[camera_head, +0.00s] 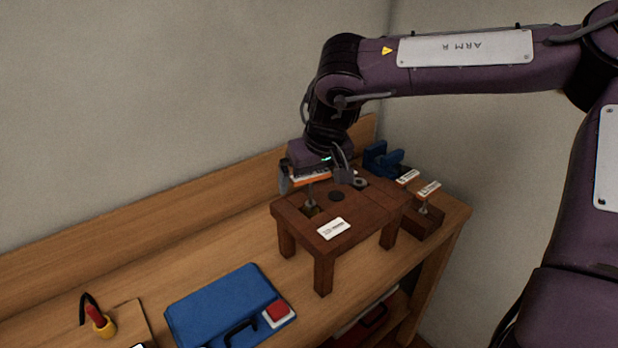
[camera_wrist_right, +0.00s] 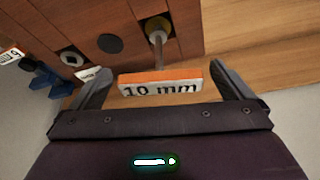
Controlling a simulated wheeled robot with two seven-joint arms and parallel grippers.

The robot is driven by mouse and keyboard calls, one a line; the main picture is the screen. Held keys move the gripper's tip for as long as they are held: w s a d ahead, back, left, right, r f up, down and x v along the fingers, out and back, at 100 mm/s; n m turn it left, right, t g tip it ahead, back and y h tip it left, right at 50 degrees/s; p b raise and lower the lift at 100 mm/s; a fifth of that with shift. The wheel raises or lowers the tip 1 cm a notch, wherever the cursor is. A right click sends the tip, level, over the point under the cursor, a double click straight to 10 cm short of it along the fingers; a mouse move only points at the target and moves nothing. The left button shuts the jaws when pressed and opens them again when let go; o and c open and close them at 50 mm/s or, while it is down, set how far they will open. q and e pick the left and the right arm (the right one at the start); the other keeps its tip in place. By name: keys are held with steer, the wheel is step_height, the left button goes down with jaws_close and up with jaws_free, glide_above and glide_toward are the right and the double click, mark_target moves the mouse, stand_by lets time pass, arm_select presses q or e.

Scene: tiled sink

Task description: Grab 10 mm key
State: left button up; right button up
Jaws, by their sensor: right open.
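The 10 mm key has an orange and white handle (camera_wrist_right: 160,87) lettered "10 mm" in the right wrist view. Its metal shaft runs to a yellow-rimmed socket (camera_wrist_right: 158,27) in the small wooden stand. In the head view, the key's shaft (camera_head: 310,196) rises from the front left of the stand (camera_head: 322,252). My right gripper (camera_head: 315,177) is over the stand; in its wrist view the open fingers (camera_wrist_right: 160,72) lie on either side of the handle, with visible gaps on both sides. In the head view the gripper partly covers the handle. My left gripper is not in view.
A blue vise (camera_head: 382,160) is behind the stand.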

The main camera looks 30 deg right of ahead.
mark_target(309, 201)
steer(key=shift+p+x, duration=0.35)
steer(key=shift+x, duration=1.35)
steer(key=shift+r, duration=0.1)
steer(key=c, duration=1)
steer(key=shift+w+r, duration=0.1)
steer(key=shift+c, duration=0.2)
